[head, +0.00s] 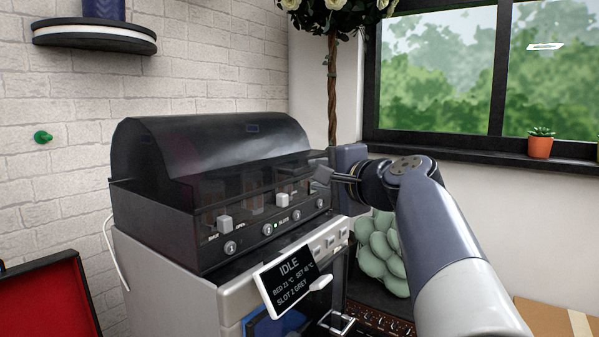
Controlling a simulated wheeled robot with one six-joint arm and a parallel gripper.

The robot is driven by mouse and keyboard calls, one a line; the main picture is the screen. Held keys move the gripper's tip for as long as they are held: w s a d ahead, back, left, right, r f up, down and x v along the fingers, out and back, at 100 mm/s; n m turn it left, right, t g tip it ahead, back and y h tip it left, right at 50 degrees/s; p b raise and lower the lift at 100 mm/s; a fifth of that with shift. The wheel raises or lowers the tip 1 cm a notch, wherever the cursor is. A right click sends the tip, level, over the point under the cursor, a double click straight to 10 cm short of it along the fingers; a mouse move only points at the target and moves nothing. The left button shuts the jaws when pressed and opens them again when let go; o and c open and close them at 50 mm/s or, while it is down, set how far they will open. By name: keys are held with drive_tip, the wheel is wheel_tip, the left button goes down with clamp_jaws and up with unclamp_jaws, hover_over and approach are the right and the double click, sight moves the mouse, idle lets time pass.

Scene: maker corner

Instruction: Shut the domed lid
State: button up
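The domed lid (215,140) is a dark, see-through half-cylinder on top of a black box (155,212) with spools showing dimly inside. The lid lies low over the box; its left end meets the box's side wall. Whether a thin gap is left along the front edge, I cannot tell. My gripper (320,178) is at the right front end of the lid, close to its front edge. I cannot tell whether it touches the lid. Its fingers are small and seen from the side, so their opening is unclear.
The box stands on a light grey machine with a tilted display (287,281) reading IDLE. A red-lined case (45,300) is at lower left. A potted tree (332,90) stands behind, and a green cushion-like plant (380,245) sits below my arm. A wall shelf (95,38) hangs upper left.

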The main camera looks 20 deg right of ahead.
drive_tip(key=shift+o, duration=0.6)
drive_tip(key=shift+f, duration=0.25)
drive_tip(key=shift+r, duration=0.1)
drive_tip(key=shift+w+r, duration=0.1)
drive_tip(key=p+v, duration=0.1)
drive_tip(key=v, duration=0.9)
drive_tip(key=shift+s, duration=0.4)
drive_tip(key=shift+w, duration=0.15)
drive_tip(key=r+x, duration=0.1)
drive_tip(key=x, duration=0.9)
drive_tip(key=shift+w+f+b, duration=0.25)
drive_tip(key=shift+f+b, duration=0.05)
drive_tip(key=shift+b, duration=0.1)
